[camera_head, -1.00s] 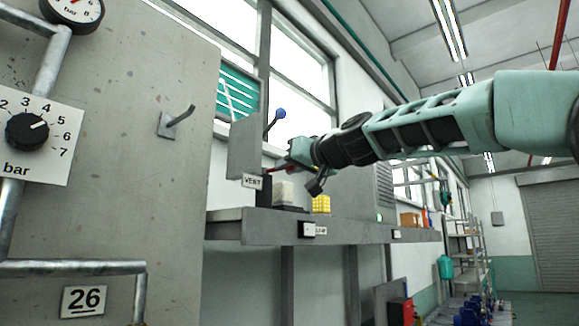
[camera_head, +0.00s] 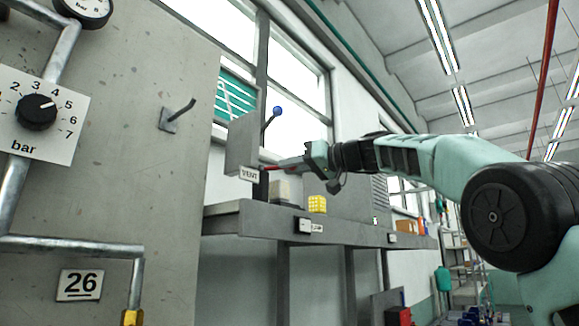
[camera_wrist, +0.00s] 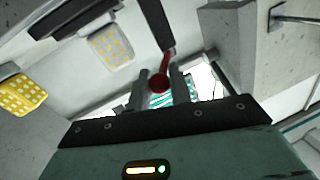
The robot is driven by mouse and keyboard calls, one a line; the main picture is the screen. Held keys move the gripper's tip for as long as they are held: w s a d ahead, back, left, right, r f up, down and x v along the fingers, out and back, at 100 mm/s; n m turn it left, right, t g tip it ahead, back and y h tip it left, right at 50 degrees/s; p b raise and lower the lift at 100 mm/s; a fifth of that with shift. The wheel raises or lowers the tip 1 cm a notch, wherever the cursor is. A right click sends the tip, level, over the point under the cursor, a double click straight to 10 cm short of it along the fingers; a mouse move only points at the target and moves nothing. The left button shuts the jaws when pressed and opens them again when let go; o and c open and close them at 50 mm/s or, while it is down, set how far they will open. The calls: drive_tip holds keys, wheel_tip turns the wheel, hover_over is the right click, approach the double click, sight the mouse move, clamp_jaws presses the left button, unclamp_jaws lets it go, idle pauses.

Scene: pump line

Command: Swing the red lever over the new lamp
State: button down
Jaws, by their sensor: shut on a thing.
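The red lever (camera_wrist: 165,58) runs from a dark post (camera_wrist: 156,22) to a round red knob (camera_wrist: 158,84) in the wrist view. My gripper (camera_wrist: 160,92) has its two fingers on either side of that knob and is shut on it. In the head view the lever (camera_head: 272,168) shows as a thin red piece at the tip of my gripper (camera_head: 283,165). A pale dotted block (camera_wrist: 111,46) lies left of the lever, not under it. A yellow dotted block (camera_wrist: 22,94) is farther left; it also shows in the head view (camera_head: 317,204). I cannot tell which is the new lamp.
A grey panel with a VENT label (camera_head: 249,175) stands close beside the lever. A blue-knobbed lever (camera_head: 277,112) rises behind it. A grey shelf (camera_head: 262,224) carries the blocks. A large panel with a pressure dial (camera_head: 36,112) and a hook (camera_head: 178,115) fills the left.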

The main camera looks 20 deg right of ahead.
drive_tip(key=w+n+g+y+p, duration=0.1)
drive_tip(key=d+n+g+y+p, duration=0.1)
drive_tip(key=g, duration=0.1)
drive_tip(key=shift+w+d+y+p, duration=0.1)
drive_tip(key=shift+w+y+p, duration=0.25)
drive_tip(key=shift+w+y, duration=0.05)
drive_tip(key=shift+n, duration=0.3)
drive_tip(key=c, duration=1.3)
unclamp_jaws()
drive_tip(key=b+v, duration=0.4)
drive_tip(key=v, duration=1.3)
drive_tip(key=shift+d, duration=0.2)
